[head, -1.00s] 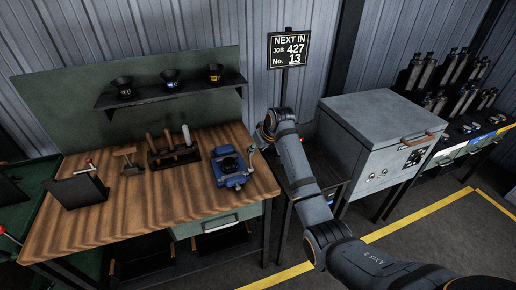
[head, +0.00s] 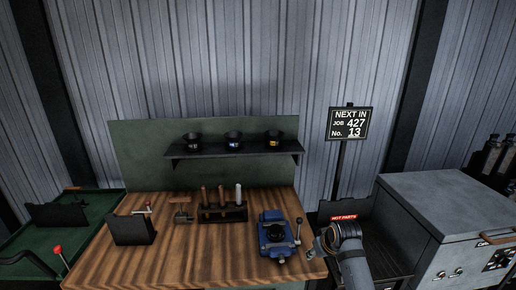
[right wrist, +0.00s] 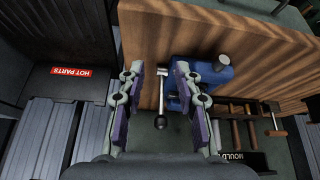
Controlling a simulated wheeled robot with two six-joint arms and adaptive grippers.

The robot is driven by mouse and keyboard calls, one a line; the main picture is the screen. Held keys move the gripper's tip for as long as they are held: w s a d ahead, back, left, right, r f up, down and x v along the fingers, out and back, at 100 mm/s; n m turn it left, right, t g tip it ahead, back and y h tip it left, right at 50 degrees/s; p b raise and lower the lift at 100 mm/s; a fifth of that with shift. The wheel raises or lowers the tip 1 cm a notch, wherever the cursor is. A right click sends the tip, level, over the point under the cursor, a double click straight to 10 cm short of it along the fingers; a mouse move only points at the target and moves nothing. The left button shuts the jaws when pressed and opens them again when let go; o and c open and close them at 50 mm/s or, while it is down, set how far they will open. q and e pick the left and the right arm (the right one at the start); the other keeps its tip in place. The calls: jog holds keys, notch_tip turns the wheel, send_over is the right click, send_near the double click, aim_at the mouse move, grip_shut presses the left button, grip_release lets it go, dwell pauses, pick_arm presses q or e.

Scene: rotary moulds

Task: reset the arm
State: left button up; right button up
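My right gripper (head: 318,245) is just right of the blue vise (head: 274,234) at the workbench's right edge. In the right wrist view my right gripper (right wrist: 162,98) is open, its padded fingers well apart. The vise's lever with a dark ball end (right wrist: 160,122) shows between the fingers, with nothing gripped. The blue vise body (right wrist: 205,82) shows behind and beside the right-hand finger. I cannot tell whether the lever is at the fingers' depth. My left gripper is in neither view.
The wooden workbench (head: 195,258) holds a tool rack (head: 222,213) and a dark upright holder (head: 132,230). A shelf (head: 235,152) carries several dark cups. A job sign (head: 350,123) stands behind my right arm. A grey oven-like cabinet (head: 450,215) is at right. A green table (head: 95,205) is at left.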

jog(key=s+d+f+m+g+h, duration=0.1)
jog(key=s+f, duration=0.2)
jog(key=s, duration=1.2)
jog(key=s+d+f+g+h, duration=0.1)
jog(key=s+f, duration=0.1)
jog(key=s, duration=1.3)
notch_tip(320, 180, down, 26)
jog(key=s+d+f+g+b, duration=0.1)
jog(key=s+d, duration=0.1)
jog(key=d, duration=0.1)
jog(key=s+f+g+b, duration=0.1)
jog(key=s+f, duration=1.7)
jog(key=shift+s+d+m, duration=0.3)
jog(key=shift+s+d, duration=0.05)
